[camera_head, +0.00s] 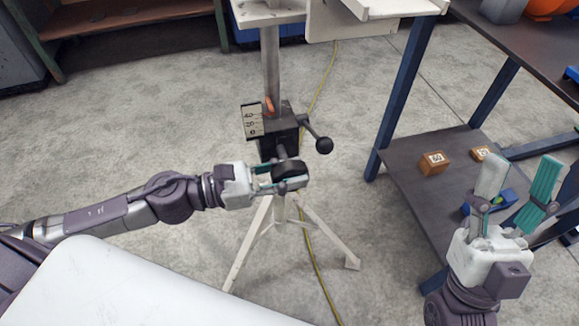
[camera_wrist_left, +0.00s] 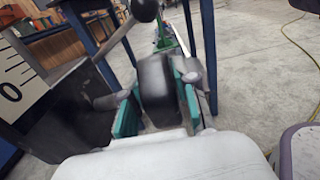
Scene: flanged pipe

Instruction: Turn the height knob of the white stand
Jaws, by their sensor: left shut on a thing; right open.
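The white stand (camera_head: 247,244) stands upright on splayed legs in the middle of the head view, with a grey column (camera_head: 271,62) above a dark clamp block. The black height knob (camera_head: 287,170) is on the block's near side. My left gripper (camera_head: 284,178) is shut on the knob. In the left wrist view the knob (camera_wrist_left: 157,88) sits between the green finger pads. A lever with a black ball (camera_head: 324,145) sticks out to the right of the block. A scale plate (camera_head: 252,121) is on its left. My right gripper (camera_head: 517,195) is open and empty at the right.
A dark workbench with blue legs (camera_head: 402,95) stands at the right. Its lower shelf (camera_head: 405,172) holds small brown boxes (camera_head: 434,163). A yellow cable (camera_head: 322,270) runs along the floor behind the stand. The concrete floor at the left is clear.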

